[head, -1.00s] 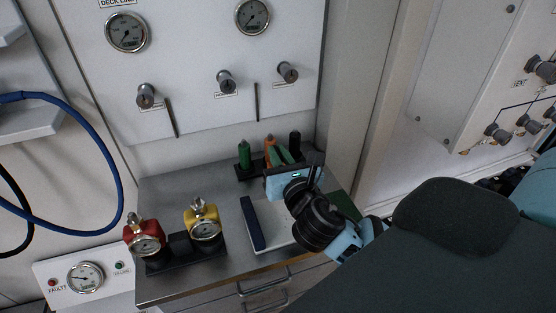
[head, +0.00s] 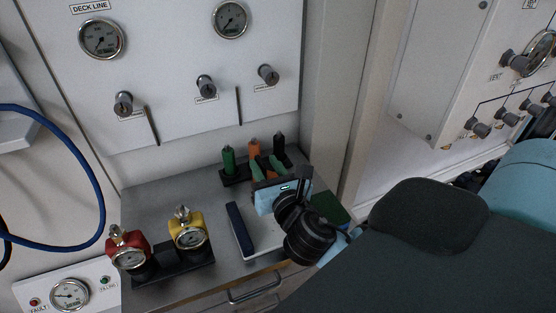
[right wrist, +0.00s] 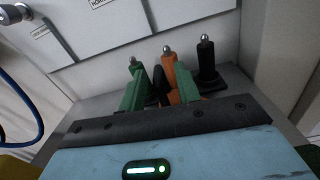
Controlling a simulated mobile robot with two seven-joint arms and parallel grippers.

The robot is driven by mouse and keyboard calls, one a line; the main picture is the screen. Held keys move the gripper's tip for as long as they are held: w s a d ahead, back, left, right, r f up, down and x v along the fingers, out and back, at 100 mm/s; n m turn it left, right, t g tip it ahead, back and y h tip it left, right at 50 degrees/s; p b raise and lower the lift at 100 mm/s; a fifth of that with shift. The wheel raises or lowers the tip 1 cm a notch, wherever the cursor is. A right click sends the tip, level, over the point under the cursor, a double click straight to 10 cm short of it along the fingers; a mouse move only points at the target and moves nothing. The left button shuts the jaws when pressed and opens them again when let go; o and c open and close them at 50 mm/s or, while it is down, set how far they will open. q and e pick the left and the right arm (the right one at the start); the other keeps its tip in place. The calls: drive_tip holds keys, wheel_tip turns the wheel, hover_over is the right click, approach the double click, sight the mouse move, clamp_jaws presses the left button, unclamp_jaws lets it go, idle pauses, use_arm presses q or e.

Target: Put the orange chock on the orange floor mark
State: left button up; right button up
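I see no orange chock and no orange floor mark in either view. My right gripper (head: 266,167) is over the metal counter, in front of a small rack of plugs. In the right wrist view its two green fingers (right wrist: 159,82) stand apart, with no held object visible between them. The orange plug (head: 254,147) with a metal tip stands upright in the rack beyond the fingers. It also shows in the right wrist view (right wrist: 170,70), partly hidden by the right-hand finger. My left gripper is not in view.
A green plug (head: 228,160) and a black plug (head: 279,146) share the rack. Red (head: 128,249) and yellow (head: 188,232) gauge units stand at the counter's front left. A white tray or book with a dark blue edge (head: 241,229) lies below my gripper. A blue hose (head: 88,170) hangs left.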

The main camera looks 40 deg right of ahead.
drive_tip(key=v, duration=0.7)
drive_tip(key=shift+f, duration=0.1)
drive_tip(key=shift+v, duration=1.15)
drive_tip(key=shift+o, duration=0.4)
drive_tip(key=shift+s+a, duration=0.2)
drive_tip(key=shift+s, duration=0.45)
